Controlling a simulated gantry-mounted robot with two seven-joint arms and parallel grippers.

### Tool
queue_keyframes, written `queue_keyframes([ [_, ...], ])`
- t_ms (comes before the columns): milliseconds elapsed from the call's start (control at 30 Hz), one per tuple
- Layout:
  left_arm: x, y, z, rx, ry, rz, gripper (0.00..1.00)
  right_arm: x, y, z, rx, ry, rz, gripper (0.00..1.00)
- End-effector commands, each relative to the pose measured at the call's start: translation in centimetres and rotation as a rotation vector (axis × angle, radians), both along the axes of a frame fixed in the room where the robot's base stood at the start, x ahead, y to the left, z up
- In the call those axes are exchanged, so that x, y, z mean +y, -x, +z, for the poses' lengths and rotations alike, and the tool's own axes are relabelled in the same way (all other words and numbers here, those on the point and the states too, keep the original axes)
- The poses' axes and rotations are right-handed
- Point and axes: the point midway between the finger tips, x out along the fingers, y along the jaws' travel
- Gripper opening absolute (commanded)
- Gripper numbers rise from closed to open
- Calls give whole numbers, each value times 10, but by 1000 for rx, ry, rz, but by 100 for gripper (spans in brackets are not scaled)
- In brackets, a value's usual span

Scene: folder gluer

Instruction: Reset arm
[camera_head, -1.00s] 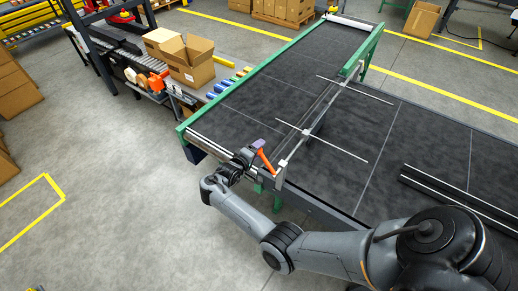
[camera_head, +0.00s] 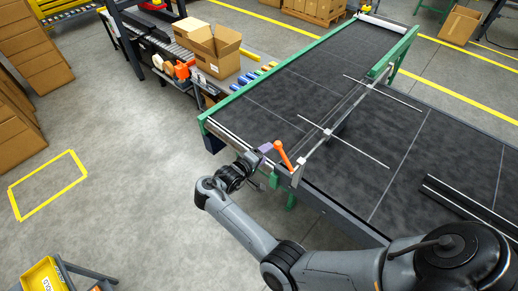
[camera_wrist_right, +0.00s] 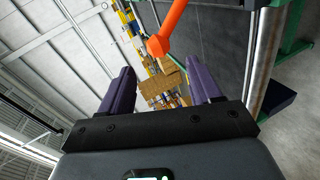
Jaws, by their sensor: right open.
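My right arm comes in from the bottom right of the head view. Its gripper (camera_head: 262,160) is beside the near corner of the conveyor (camera_head: 262,122), close to an orange handle (camera_head: 283,153) on the metal rail. In the right wrist view the two purple fingers (camera_wrist_right: 163,88) stand apart with nothing between them. The orange handle (camera_wrist_right: 167,32) shows beyond the fingertips there, apart from them. My left gripper is in neither view.
Open cardboard boxes (camera_head: 213,50) stand on a roller table at the back. Metal rods (camera_head: 345,143) cross the dark belt. A yellow bin (camera_head: 45,275) is at the lower left.

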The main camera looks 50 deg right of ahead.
Motion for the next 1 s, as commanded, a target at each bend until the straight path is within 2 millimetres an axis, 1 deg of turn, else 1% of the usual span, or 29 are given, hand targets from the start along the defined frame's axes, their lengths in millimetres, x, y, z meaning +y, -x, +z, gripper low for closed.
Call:
queue_keyframes([
  [167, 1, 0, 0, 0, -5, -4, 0, 0, 2, -3, 6, 0, 0, 63],
  [267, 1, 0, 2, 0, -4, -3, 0, -1, 13, -14, 34, 1, -1, 63],
  [367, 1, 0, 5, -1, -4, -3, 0, -7, 39, -37, 95, 12, -5, 63],
  [400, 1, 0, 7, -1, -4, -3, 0, -11, 54, -48, 130, 21, -5, 63],
  [467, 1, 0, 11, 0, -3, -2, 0, -20, 82, -64, 183, 43, -6, 63],
  [500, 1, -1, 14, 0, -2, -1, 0, -28, 102, -71, 209, 64, -6, 63],
  [600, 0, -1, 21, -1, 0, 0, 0, -48, 136, -78, 233, 106, 53, 63],
  [700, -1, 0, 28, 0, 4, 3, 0, -59, 154, -82, 195, 79, 171, 63],
  [733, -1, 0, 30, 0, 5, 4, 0, -59, 157, -83, 170, 56, 216, 63],
  [767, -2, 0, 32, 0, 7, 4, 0, -57, 158, -84, 139, 25, 262, 63],
  [800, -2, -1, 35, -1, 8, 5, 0, -51, 158, -84, 95, -28, 329, 63],
  [867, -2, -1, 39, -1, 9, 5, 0, -32, 156, -81, 25, -135, 434, 63],
  [967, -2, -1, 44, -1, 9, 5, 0, 20, 153, -70, -71, -361, 595, 63],
  [1000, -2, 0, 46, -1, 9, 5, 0, 47, 154, -63, -95, -465, 649, 63],
])
